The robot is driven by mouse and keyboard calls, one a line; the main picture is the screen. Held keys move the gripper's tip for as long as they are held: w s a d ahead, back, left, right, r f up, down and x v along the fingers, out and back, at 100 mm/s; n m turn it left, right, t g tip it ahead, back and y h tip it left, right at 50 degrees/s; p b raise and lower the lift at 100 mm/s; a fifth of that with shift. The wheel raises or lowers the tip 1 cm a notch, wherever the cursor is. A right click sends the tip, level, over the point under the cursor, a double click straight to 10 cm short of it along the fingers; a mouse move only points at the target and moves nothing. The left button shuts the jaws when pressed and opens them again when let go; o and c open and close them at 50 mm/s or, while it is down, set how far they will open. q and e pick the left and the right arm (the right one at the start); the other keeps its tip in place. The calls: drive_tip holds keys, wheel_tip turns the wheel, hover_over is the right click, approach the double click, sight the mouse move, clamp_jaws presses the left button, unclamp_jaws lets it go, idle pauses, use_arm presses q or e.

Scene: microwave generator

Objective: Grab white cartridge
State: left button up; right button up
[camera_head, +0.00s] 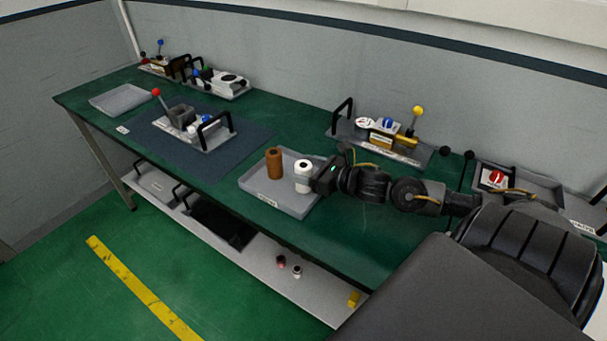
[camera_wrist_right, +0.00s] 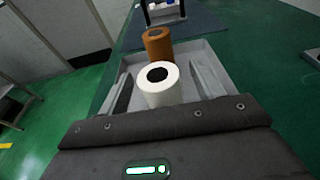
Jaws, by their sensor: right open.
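The white cartridge (camera_head: 303,178) stands upright in a shallow grey tray (camera_head: 290,204) on the green table. It also shows in the right wrist view (camera_wrist_right: 161,96), with a dark hole in its top. A brown cartridge (camera_head: 274,163) stands upright beside it to the left, and just beyond it in the right wrist view (camera_wrist_right: 157,46). My right gripper (camera_head: 314,177) is at the white cartridge's right side, open. In the right wrist view its fingers (camera_wrist_right: 163,82) lie on either side of the white cartridge, with gaps visible. My left gripper is not in view.
A blue-grey mat (camera_head: 168,151) with a handled device (camera_head: 205,130) lies to the left. A module with a yellow-knobbed lever (camera_head: 416,112) stands behind my right arm. An empty tray (camera_head: 120,99) is at the far left. A lower shelf (camera_head: 270,268) runs beneath the table.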

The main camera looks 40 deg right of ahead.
drive_tip(key=shift+x, duration=1.15)
drive_tip(key=c, duration=1.1)
